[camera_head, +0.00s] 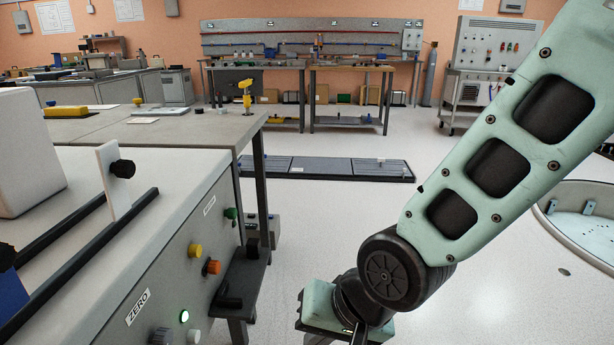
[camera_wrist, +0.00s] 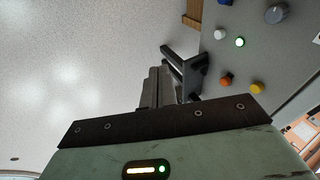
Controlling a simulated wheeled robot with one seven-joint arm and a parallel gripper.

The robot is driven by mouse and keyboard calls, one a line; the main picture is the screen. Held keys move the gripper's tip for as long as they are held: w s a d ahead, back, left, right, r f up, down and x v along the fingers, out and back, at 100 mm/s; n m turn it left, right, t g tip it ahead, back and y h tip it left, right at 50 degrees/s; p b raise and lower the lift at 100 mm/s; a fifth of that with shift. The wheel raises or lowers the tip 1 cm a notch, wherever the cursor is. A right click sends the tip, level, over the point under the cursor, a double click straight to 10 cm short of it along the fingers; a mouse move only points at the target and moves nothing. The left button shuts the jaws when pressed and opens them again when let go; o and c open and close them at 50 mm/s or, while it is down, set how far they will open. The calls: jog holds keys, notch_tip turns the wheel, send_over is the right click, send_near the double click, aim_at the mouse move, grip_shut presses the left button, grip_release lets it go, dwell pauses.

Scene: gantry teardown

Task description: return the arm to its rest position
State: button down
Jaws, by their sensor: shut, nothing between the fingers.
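My gripper (camera_wrist: 157,76) shows in the wrist view with its two dark fingers together and nothing between them. In the head view my arm comes down from the upper right, and the mint-green gripper body (camera_head: 335,310) is at the bottom centre, right of the grey console (camera_head: 185,265). The fingertips are not clear in the head view. The gripper is over open floor, beside the console's button panel.
The console front carries a lit green button (camera_head: 184,316), a yellow knob (camera_head: 195,250) and an orange knob (camera_head: 211,267). A black bracket (camera_head: 240,283) juts from it. A grey table (camera_head: 200,128) stands behind. A low dark platform (camera_head: 325,168) lies on the floor. A round pit (camera_head: 575,215) is at right.

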jog(key=s+d+r+n+g+h+p, duration=0.1)
jog(key=s+d+r+n+h, duration=0.1)
jog(key=s+d+r+n, duration=0.3)
jog(key=s+d+r+n+g+h, duration=0.2)
jog(key=s+d+n, duration=0.15)
jog(key=d, duration=0.45)
notch_tip(320, 180, up, 26)
jog(key=p, duration=2.6)
jog(key=shift+s+a, duration=0.25)
jog(key=shift+s, duration=0.05)
